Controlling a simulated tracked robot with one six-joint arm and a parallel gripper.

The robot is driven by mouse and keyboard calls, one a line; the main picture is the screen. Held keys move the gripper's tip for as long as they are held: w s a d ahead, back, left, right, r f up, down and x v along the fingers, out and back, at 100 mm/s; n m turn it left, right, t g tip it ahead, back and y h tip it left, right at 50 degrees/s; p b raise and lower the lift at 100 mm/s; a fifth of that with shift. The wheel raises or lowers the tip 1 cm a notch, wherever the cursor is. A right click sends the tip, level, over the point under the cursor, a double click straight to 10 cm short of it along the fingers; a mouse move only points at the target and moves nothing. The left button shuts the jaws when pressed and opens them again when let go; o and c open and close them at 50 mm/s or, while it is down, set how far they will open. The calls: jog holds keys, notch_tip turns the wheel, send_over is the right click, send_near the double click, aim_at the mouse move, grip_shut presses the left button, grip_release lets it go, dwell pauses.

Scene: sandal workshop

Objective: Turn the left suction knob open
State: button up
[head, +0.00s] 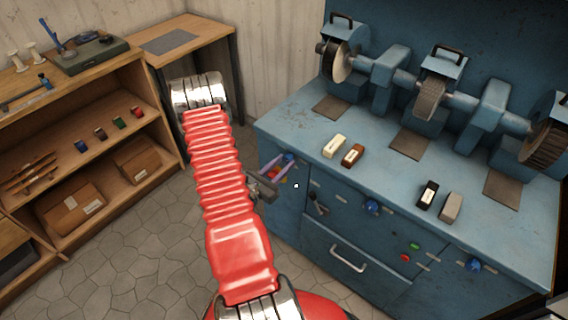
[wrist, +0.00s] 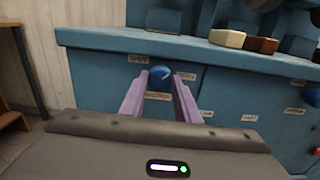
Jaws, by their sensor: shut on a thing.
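The left suction knob (wrist: 160,72) is blue and round, on the front of the blue grinding bench. In the wrist view it sits between the tips of my gripper's two purple fingers (wrist: 160,77). My gripper is shut on it. Small pale labels (wrist: 138,59) surround the knob, but their words are too small to read surely, and I cannot tell which way the knob points. In the head view, my gripper (head: 281,162) reaches the bench's left front, and the knob (head: 289,156) shows partly behind the fingers.
Two more blue knobs, a middle one (head: 372,207) and a right one (head: 474,265), are on the bench front. A dark lever (head: 317,204), a drawer handle (head: 348,258) and green and red buttons (head: 415,246) are there too. Brushes and blocks lie on the bench top (head: 290,122).

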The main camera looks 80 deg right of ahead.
jog(key=shift+s+a+f+m, duration=0.2)
jog(key=shift+s+m, duration=0.05)
jog(key=shift+m, duration=0.35)
jog(key=m, duration=0.3)
jog(key=shift+m, duration=2.2)
jog(key=o, duration=1)
jog(key=shift+w+d+r, duration=0.1)
jog(key=shift+o, duration=0.2)
jog(key=shift+w, duration=0.1)
